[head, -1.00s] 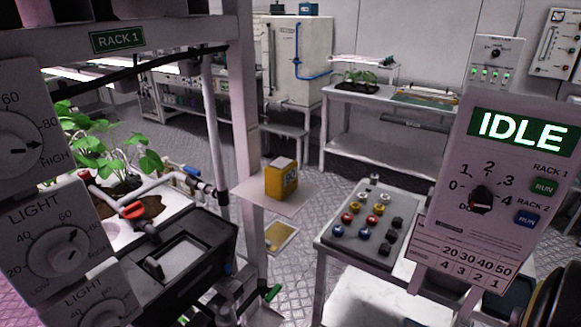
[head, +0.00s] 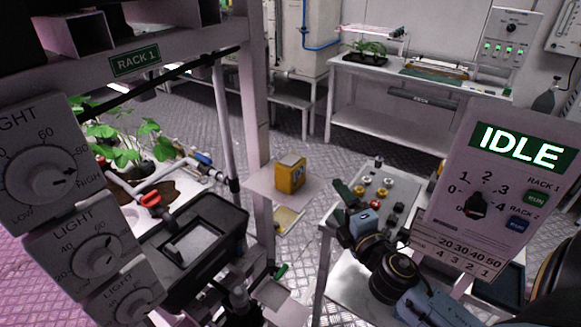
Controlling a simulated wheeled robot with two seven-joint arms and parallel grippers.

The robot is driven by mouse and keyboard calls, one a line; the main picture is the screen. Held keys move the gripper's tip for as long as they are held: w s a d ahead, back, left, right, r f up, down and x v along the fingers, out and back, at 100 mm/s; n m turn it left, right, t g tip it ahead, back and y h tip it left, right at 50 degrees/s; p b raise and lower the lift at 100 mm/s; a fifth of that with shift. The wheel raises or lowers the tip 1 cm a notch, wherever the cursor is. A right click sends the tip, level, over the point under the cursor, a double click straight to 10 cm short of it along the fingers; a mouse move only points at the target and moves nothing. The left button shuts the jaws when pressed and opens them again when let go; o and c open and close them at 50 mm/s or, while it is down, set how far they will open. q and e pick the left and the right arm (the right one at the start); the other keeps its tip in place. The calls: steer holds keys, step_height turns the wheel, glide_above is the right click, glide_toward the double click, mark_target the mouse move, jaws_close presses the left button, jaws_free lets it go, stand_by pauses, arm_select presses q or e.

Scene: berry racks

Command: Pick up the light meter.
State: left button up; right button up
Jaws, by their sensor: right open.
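A yellow box-shaped device with a grey top and a dark marking on its front, which looks like the light meter (head: 291,175), stands upright on a small pale shelf (head: 262,181) beside the rack post in the head view. My right gripper (head: 346,207) reaches in from the lower right, over the near left part of the button console. It is open and empty, to the right of and nearer than the yellow device, with a clear gap between them. I do not make out my left gripper.
The button console (head: 377,180) stands on a white stand right of the shelf. The IDLE control panel (head: 510,185) rises at the right.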

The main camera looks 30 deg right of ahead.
mark_target(299, 168)
step_height(299, 168, up, 12)
steer(key=a+n+t+y, duration=0.3)
steer(key=n+t, duration=0.1)
steer(key=n, duration=0.2)
steer(key=a+n+g+y, duration=0.1)
steer(key=n+y, duration=0.1)
steer(key=n, duration=0.4)
steer(key=a+f+n+g+y, duration=0.1)
steer(key=n+g+y, duration=0.1)
steer(key=n, duration=0.3)
steer(key=a+f+n+g+y, duration=0.1)
steer(key=n+g+y, duration=0.1)
steer(key=n, duration=0.4)
steer(key=shift+w+n+y+p, duration=0.3)
steer(key=shift+w+y+p, duration=0.1)
steer(key=shift+y, duration=0.5)
steer(key=shift+p+x, duration=0.45)
steer(key=shift+x, duration=0.55)
steer(key=shift+f+p+x, duration=0.1)
steer(key=shift+p+x, duration=0.25)
steer(key=shift+x, duration=1)
steer(key=shift+f+p+x, duration=0.15)
steer(key=shift+p+x, duration=0.2)
steer(key=shift+x, duration=0.95)
steer(key=shift+d, duration=0.15)
steer(key=c, duration=1.2)
